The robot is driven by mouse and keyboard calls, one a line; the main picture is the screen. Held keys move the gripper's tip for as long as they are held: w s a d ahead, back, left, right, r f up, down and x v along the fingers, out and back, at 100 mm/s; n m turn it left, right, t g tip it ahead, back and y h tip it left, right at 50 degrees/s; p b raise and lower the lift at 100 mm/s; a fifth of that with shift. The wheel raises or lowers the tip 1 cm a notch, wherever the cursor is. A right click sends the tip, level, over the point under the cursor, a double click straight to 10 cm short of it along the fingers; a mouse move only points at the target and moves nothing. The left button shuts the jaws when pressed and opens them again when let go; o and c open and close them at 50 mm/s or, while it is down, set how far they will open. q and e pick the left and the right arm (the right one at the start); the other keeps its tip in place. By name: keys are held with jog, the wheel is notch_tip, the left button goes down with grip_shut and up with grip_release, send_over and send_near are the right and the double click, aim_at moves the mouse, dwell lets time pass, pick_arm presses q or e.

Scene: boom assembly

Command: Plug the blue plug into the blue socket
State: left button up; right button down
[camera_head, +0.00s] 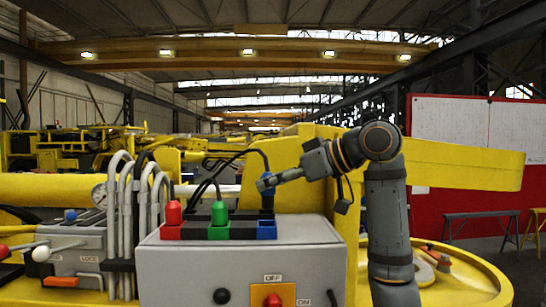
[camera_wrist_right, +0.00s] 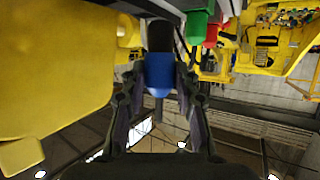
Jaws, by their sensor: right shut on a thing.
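My right gripper (camera_head: 266,183) comes in from the right and is shut on the blue plug (camera_head: 267,200). The plug hangs roughly upright over the blue socket (camera_head: 267,230) on the grey control box, higher than the neighbouring plugs. A dark strip shows between plug and socket; whether they touch is hard to tell. In the right wrist view the blue plug (camera_wrist_right: 158,72) sits between the two dark fingers of the right gripper (camera_wrist_right: 158,88). The blue socket is not clearly seen there. My left gripper is in neither view.
The red plug (camera_head: 173,213) and green plug (camera_head: 219,213) stand in their sockets to the left. The grey box (camera_head: 200,265) has a red knob (camera_head: 272,300). Black cables arch above the plugs. A yellow boom part (camera_head: 285,160) stands close behind the gripper.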

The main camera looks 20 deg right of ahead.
aim_at(272, 199)
jog(key=shift+s+a+f+b, duration=0.1)
jog(key=shift+f+b, duration=0.7)
jog(key=shift+f, duration=0.1)
jog(key=shift+f+b, duration=0.8)
jog(key=shift+f, duration=0.15)
jog(key=shift+f+b, duration=0.7)
jog(key=shift+f, duration=0.3)
jog(key=c, duration=0.9)
grip_release()
